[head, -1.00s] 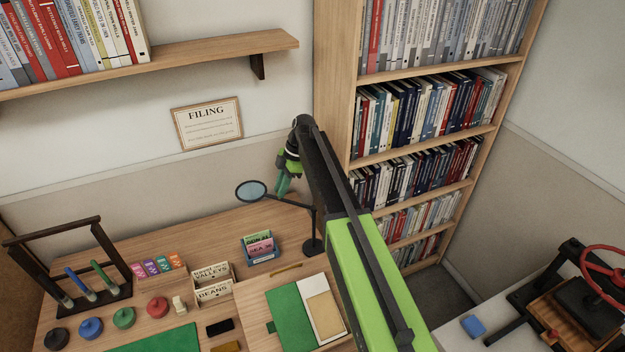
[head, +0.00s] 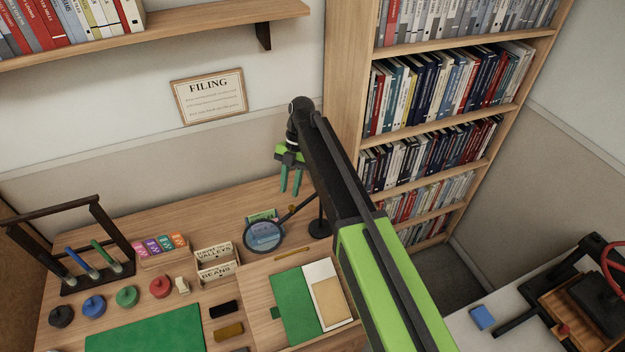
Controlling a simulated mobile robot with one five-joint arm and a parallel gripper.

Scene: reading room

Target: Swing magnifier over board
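The magnifier (head: 264,236) has a round bluish lens in a dark rim, on an arm from a dark stand (head: 320,228) at the back right of the desk. Its lens overlaps the small card holder (head: 262,215) in the picture and partly hides it. A wooden board (head: 259,290) bearing a green and white folder lies in front of the magnifier; the lens is to the left of and behind the folder. My gripper (head: 290,190) points down above the back of the desk, behind the lens. Its two teal fingers are apart with nothing between them. I see no contact with the magnifier.
A green mat (head: 145,332) lies at the front. A tall bookcase (head: 345,120) stands close behind my arm. A wall shelf (head: 150,40) is above.

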